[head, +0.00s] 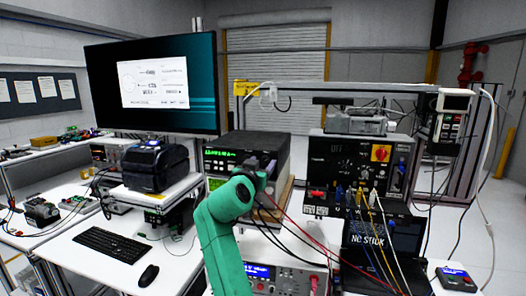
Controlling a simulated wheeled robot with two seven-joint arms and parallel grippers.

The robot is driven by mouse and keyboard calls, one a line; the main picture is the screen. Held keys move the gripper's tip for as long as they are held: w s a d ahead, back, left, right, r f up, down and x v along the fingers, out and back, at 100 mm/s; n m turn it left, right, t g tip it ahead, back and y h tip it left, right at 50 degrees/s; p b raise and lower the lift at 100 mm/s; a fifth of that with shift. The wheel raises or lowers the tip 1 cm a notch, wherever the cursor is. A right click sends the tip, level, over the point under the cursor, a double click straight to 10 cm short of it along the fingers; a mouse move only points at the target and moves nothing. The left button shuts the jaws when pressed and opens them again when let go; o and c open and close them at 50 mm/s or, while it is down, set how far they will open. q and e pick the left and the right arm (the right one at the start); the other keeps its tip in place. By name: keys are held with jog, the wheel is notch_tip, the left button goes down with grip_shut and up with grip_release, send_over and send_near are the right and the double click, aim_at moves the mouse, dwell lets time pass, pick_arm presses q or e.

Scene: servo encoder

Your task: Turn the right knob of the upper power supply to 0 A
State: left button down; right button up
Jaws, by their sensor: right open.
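The upper power supply (243,142) is a dark box with a lit green display (231,153), standing at the middle of the bench. My right arm is green and reaches up from the bottom centre. Its dark right gripper (262,166) is in front of the right part of the supply's front panel. The gripper is open, but its fingers are small and dark against the panel. The right knob is hidden behind the gripper, so I cannot tell its setting or whether the fingers touch it. My left gripper is out of view.
A lower instrument with a blue display (258,271) sits below, right of my arm. Red and black cables (300,232) hang close right of the gripper. A black label printer (155,166) stands left. A laptop (378,240) and test panel (360,165) stand right.

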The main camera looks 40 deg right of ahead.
jog(key=shift+w+d+r, duration=0.15)
jog(key=shift+w+d, duration=0.15)
jog(key=shift+d, duration=0.2)
jog(key=shift+w+d, duration=0.1)
jog(key=shift+d, duration=0.05)
grip_shut()
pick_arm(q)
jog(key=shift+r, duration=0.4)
